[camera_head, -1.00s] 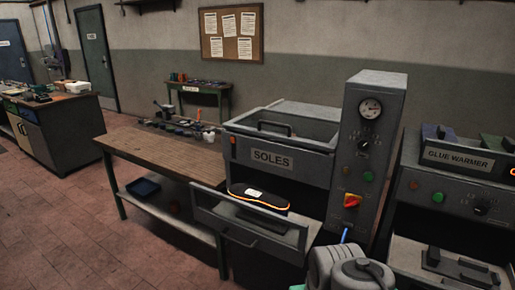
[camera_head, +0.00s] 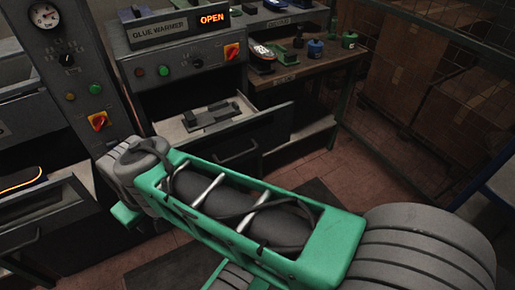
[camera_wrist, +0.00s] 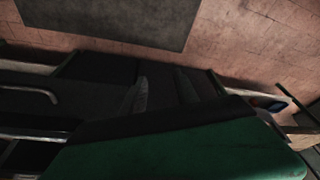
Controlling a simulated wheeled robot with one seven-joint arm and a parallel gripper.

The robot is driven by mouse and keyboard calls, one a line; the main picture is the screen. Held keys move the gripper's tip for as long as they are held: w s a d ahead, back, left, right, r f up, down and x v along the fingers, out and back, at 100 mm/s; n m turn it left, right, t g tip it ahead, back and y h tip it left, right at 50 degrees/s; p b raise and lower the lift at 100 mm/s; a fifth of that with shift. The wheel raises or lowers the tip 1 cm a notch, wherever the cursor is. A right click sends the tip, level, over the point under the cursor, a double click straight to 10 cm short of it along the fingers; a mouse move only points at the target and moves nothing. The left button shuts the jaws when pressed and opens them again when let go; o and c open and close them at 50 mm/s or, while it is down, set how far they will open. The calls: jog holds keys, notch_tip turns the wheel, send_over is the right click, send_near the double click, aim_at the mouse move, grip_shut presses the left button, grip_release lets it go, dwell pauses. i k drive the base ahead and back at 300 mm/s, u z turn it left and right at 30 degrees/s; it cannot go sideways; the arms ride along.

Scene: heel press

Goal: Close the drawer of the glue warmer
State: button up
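The glue warmer (camera_head: 165,35) is a grey machine with a lit OPEN display, in the upper left middle of the head view. Its drawer (camera_head: 238,147) is pulled out, with a bar handle on the front panel. A dark grey fixture (camera_head: 210,116) lies inside the drawer. My green and grey arm crosses in front, below the drawer. My gripper does not show in the head view. In the wrist view my gripper (camera_wrist: 162,90) shows as two dark fingers set apart, with nothing seen between them. A bar handle (camera_wrist: 28,91) shows at left there; I cannot tell whose it is.
Left of the warmer stands a control column (camera_head: 68,65) with a gauge, and another open drawer (camera_head: 45,212) holding a glowing-edged sole. A wooden bench (camera_head: 305,68) with small jars stands right. Mesh fencing and cardboard boxes (camera_head: 460,110) are beyond. Floor (camera_head: 325,165) is clear right of the drawer.

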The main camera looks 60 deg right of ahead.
aim_at(227, 133)
jog(key=z, duration=1.9)
jog(key=k, duration=1.25)
jog(key=u, duration=0.6)
jog(key=i, duration=1.1)
jog(key=u, duration=1)
